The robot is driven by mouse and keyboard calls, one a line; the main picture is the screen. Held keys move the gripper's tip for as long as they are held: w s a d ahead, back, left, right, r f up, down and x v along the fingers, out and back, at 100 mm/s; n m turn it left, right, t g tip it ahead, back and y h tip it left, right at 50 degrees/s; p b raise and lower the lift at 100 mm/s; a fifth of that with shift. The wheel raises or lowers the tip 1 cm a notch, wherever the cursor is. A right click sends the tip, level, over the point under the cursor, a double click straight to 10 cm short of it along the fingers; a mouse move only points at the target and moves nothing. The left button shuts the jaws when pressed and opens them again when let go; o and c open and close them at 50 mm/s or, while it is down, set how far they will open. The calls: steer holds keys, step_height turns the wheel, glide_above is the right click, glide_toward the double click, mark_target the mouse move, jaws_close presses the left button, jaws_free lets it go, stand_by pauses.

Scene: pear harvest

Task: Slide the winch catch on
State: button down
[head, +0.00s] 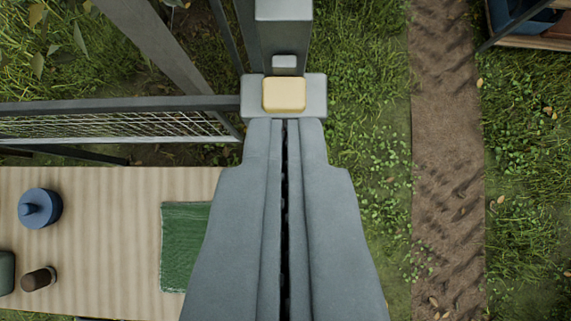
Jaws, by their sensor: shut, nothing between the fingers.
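My gripper (285,122) is shut and empty, seen from behind in the middle of the head view. Its fingertips end right at the near edge of a grey block (250,104) on a post; I cannot tell whether they touch it. A pale yellow rounded piece (284,94), which looks like the winch catch, sits on this block just beyond the fingertips. A small light grey piece (284,63) lies just behind the yellow one. The lower front of the block is hidden by my gripper.
A wooden table (110,240) at left bears a blue lidded pot (39,207), a brown cylinder (38,280) and a green cloth (185,245). A metal frame with mesh (120,125) stands behind it. Grass and a dirt path (447,160) lie at right. A crate (525,38) shows top right.

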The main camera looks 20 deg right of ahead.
steer(key=shift+v, duration=0.8)
steer(key=s+a+f+t, duration=0.2)
steer(key=s+a+f, duration=0.25)
steer(key=a, duration=0.45)
steer(key=s+a+f+n+t, duration=0.1)
steer(key=s+a+f+t, duration=0.3)
steer(key=a, duration=0.6)
steer(key=s+a+f, duration=0.2)
steer(key=a+f, duration=0.3)
steer(key=a, duration=0.4)
steer(key=s+a+f+n+t+y, duration=0.1)
steer(key=s+a+f+t+y, duration=0.1)
steer(key=s+a+f, duration=0.5)
step_height(320, 180, down, 3)
steer(key=shift+s+r+n+t, duration=0.25)
steer(key=shift+s+n+t, duration=0.05)
steer(key=shift+s, duration=0.25)
